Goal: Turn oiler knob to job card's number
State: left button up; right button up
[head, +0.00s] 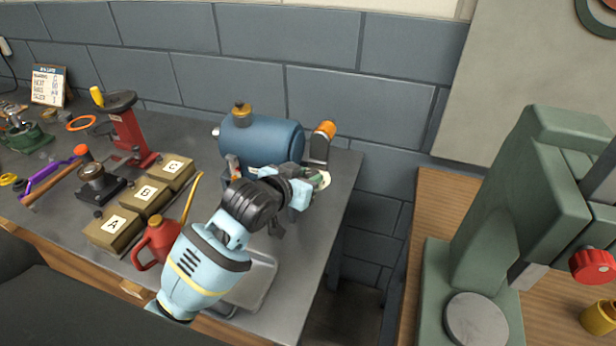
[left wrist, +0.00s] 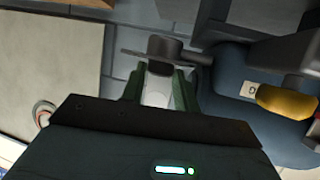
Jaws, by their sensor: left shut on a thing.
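My left gripper (head: 310,184) is at the right end of the blue motor-like casing (head: 262,140), low near the bench's right edge. In the left wrist view the gripper (left wrist: 158,88) has its two green fingers shut on a small pale grey piece, which I take to be the oiler knob (left wrist: 158,92). A dark cylinder (left wrist: 164,47) lies just beyond the fingertips. The knob's marks and setting cannot be read. The job card (head: 48,86) is a small board standing at the far left against the wall; its writing is too small to read. My right gripper is not in view.
An orange-topped lever (head: 325,129) stands close behind the gripper. Boxes A (head: 113,228), B and C, a red oil can (head: 155,243) and a grey tray (head: 262,275) lie nearby. A green press (head: 490,220) stands on another bench beyond a gap.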

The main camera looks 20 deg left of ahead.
pick_arm(q)
jog(key=shift+w+a+m+g+h, duration=0.1)
jog(key=shift+a+m+g+h, duration=0.15)
jog(key=shift+m+h, duration=0.5)
jog(key=o, duration=0.7)
jog(key=shift+d, duration=0.1)
jog(key=shift+d+n+y, duration=0.1)
jog(key=shift+n+y, duration=0.15)
jog(key=shift+n, duration=0.1)
